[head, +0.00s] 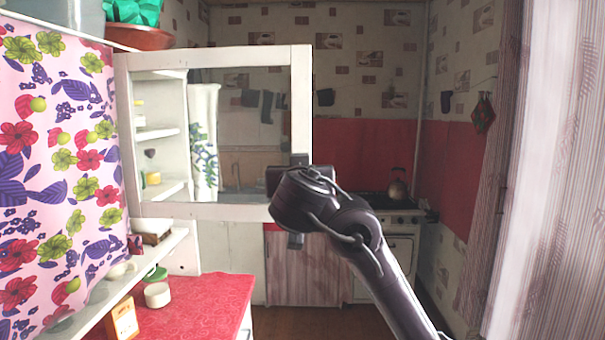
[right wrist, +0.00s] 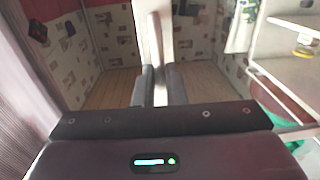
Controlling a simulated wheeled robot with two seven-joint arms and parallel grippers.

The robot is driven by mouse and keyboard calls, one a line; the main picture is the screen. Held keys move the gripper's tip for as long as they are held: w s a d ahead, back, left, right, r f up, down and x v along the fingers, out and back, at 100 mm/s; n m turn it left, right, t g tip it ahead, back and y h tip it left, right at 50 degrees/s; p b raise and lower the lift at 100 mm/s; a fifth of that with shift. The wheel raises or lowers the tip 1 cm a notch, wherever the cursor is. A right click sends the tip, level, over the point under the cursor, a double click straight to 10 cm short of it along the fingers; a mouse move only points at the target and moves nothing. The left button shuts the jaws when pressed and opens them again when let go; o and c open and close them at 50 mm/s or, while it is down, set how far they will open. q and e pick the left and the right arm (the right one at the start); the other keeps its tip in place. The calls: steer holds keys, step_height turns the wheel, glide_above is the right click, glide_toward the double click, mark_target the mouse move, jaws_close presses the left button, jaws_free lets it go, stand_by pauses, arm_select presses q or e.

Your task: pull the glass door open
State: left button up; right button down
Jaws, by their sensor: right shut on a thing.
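The glass door (head: 210,212) has a white frame and a clear pane, and stands swung out from the shelf unit on the left of the head view. Shelves and a leaf-patterned cloth show through its pane. My right gripper (head: 297,175) is at the lower part of the frame's right-hand upright and hides its bottom corner. My left gripper is not in view.
A red-topped counter (head: 210,292) at the lower left holds a white round container (head: 158,295) and an orange box (head: 122,318). A flowered curtain (head: 60,160) hangs at the left. A kettle (head: 397,184) stands on the stove at the back. Floor shows beyond my right arm.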

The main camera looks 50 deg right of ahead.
steer(key=c, duration=1.8)
jaws_free()
steer(key=shift+a, duration=0.1)
steer(key=o, duration=0.3)
steer(key=shift+w+a, duration=0.25)
steer(key=shift+a, duration=0.05)
steer(key=shift+s+d, duration=0.1)
steer(key=shift+s, duration=0.05)
steer(key=b+v, duration=0.2)
steer(key=v, duration=0.5)
steer(key=shift+s+a, duration=0.15)
steer(key=shift+a, duration=0.2)
